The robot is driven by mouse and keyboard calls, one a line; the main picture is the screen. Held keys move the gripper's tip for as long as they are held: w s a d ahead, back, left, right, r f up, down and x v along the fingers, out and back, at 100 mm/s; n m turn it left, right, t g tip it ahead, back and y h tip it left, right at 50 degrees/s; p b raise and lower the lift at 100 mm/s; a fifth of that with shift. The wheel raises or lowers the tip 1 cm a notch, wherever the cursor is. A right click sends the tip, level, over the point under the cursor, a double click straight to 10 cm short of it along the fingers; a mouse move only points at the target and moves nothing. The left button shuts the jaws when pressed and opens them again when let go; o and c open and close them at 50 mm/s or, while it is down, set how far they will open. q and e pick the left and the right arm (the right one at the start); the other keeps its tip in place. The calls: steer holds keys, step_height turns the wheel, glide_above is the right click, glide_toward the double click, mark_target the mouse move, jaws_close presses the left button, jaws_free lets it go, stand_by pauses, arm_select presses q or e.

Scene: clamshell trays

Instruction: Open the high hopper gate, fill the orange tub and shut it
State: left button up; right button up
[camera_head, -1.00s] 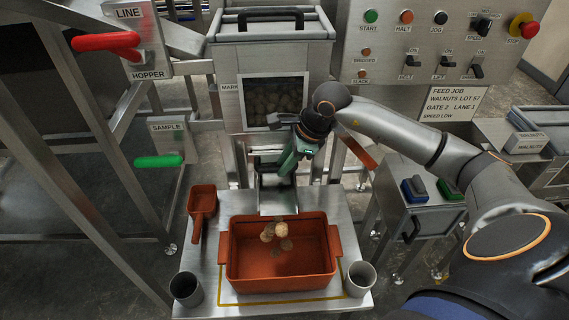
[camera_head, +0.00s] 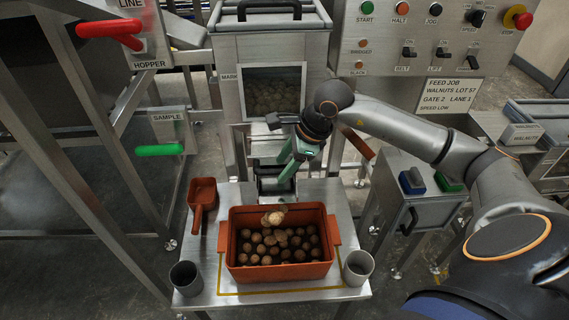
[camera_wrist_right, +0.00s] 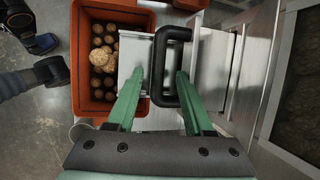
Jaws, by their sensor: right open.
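The orange tub (camera_head: 285,279) stands on the steel table under the hopper chute, with a layer of brown walnuts (camera_head: 270,247) over its floor. A few more walnuts (camera_head: 272,217) are in the air above it. The hopper window (camera_head: 273,95) shows walnuts inside. My right gripper (camera_head: 284,178) is at the gate below the window and hides part of it. In the right wrist view, my right gripper's green fingers (camera_wrist_right: 160,75) are open at a black gate handle (camera_wrist_right: 160,50); I cannot tell whether they touch it. The tub (camera_wrist_right: 92,14) shows left of the handle. My left gripper is out of view.
An orange scoop (camera_head: 201,198) lies left of the tub. Grey cups stand at the table's front left (camera_head: 186,279) and front right (camera_head: 357,267). A red hopper lever (camera_head: 108,30) and green sample lever (camera_head: 160,150) are at left. A button panel (camera_head: 430,40) is at right.

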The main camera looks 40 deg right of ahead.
steer(key=v, duration=1.2)
steer(key=shift+r, duration=0.2)
stand_by(6.3)
